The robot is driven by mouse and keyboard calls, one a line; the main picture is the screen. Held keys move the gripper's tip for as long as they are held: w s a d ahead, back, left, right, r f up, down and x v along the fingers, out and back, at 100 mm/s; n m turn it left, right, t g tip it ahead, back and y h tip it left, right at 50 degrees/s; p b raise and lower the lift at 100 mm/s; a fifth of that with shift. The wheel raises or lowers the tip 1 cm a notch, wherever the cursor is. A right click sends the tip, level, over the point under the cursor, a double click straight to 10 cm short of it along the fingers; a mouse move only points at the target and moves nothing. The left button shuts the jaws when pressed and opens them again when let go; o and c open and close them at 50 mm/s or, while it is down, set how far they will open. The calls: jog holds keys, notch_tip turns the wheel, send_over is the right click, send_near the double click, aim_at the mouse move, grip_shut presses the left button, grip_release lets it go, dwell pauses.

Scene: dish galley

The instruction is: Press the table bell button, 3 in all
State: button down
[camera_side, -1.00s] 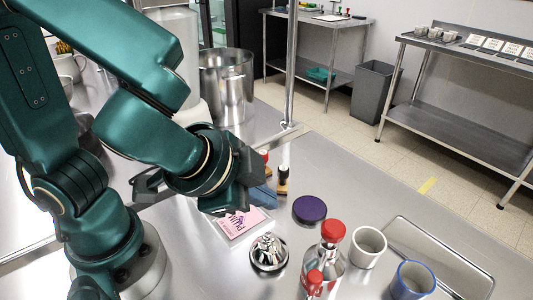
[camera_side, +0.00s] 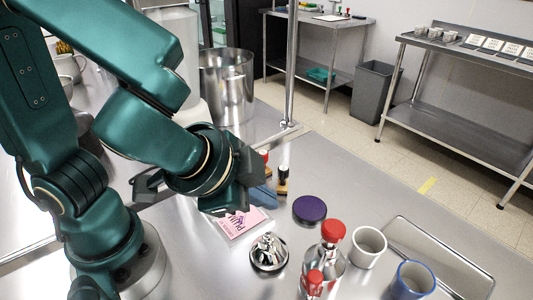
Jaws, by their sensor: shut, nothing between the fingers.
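The table bell (camera_side: 268,252) is a shiny silver dome with a button on top. It stands upright on the steel counter in the lower middle of the side view. My gripper (camera_side: 234,208) is above and to the left of the bell in the picture, apart from it. It is shut and empty. Its fingertips are small and dark against the pink card, so they are hard to make out.
A pink card (camera_side: 240,223) lies behind the bell. A purple disc (camera_side: 310,208), a red-capped bottle (camera_side: 327,258), a white mug (camera_side: 367,247) and a blue-rimmed mug (camera_side: 412,281) stand to its right. Stamps (camera_side: 283,181) stand beyond my gripper. A tray (camera_side: 450,255) lies at right.

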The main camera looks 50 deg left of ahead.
aim_at(265, 238)
jog(key=shift+r, duration=0.1)
notch_tip(265, 238, up, 4)
jog(key=shift+f, duration=0.2)
dwell(0.3)
jog(key=shift+f, duration=0.1)
jog(key=shift+f, duration=4.3)
jog(key=shift+f, duration=0.15)
jog(key=shift+f, duration=0.3)
